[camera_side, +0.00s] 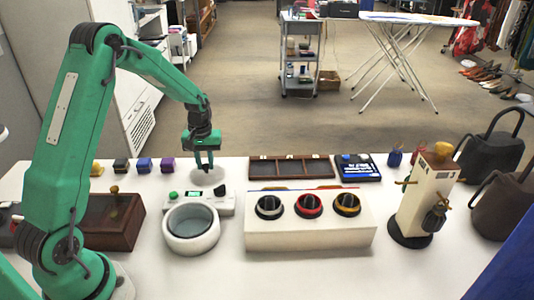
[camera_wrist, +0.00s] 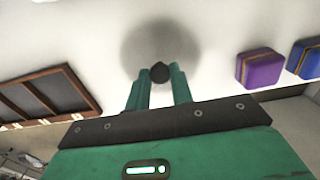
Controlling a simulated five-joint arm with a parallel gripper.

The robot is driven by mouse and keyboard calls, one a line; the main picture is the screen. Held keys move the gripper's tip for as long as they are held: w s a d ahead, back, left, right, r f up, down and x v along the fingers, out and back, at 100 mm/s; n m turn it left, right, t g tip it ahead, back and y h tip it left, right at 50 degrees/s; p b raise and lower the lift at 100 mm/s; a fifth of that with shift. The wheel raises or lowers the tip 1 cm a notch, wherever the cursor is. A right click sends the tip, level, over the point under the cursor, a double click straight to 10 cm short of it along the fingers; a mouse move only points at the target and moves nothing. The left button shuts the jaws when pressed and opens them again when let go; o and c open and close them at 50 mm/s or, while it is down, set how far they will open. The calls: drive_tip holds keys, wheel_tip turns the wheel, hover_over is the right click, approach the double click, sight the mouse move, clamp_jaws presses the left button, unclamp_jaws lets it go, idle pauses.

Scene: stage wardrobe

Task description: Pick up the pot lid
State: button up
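The pot lid looks like a pale grey round disc (camera_wrist: 160,42) with a small dark knob (camera_wrist: 160,72) in the wrist view. In the side view, the pale lid (camera_side: 206,176) lies on the white table behind the device with the pot, partly hidden by my gripper. My gripper (camera_side: 204,167) points down over it. In the wrist view, my two green fingers (camera_wrist: 160,70) stand on either side of the knob with very little gap. I cannot tell whether they press on it. The white round pot (camera_side: 192,247) stands uncovered in front, with a grey-blue inside.
A control device (camera_side: 225,205) with a green button stands behind the pot. A white box (camera_side: 310,238) with three dials is to its right. A brown divided tray (camera_side: 290,157) lies at the back. A dark wooden box (camera_side: 112,232) is at left, with small coloured blocks behind it.

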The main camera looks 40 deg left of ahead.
sight(207, 167)
clamp_jaws()
drive_tip(key=shift+r, duration=0.75)
drive_tip(key=r, duration=0.1)
drive_tip(key=d+r, duration=0.1)
drive_tip(key=r, duration=0.1)
drive_tip(key=shift+r, duration=0.1)
drive_tip(key=s+d+r, duration=0.2)
drive_tip(key=d+r, duration=0.4)
drive_tip(key=d, duration=0.4)
drive_tip(key=shift+d+r, duration=0.15)
drive_tip(key=shift+d, duration=0.1)
drive_tip(key=s+d+r+m, duration=0.1)
drive_tip(key=s+d, duration=0.1)
drive_tip(key=s, duration=0.5)
drive_tip(key=s+d+r+m, duration=0.1)
drive_tip(key=s+d, duration=0.2)
drive_tip(key=s, duration=0.5)
drive_tip(key=shift+s+d+m, duration=0.2)
drive_tip(key=shift+s+m, duration=0.05)
drive_tip(key=shift+m, duration=0.15)
drive_tip(key=shift+f, duration=0.2)
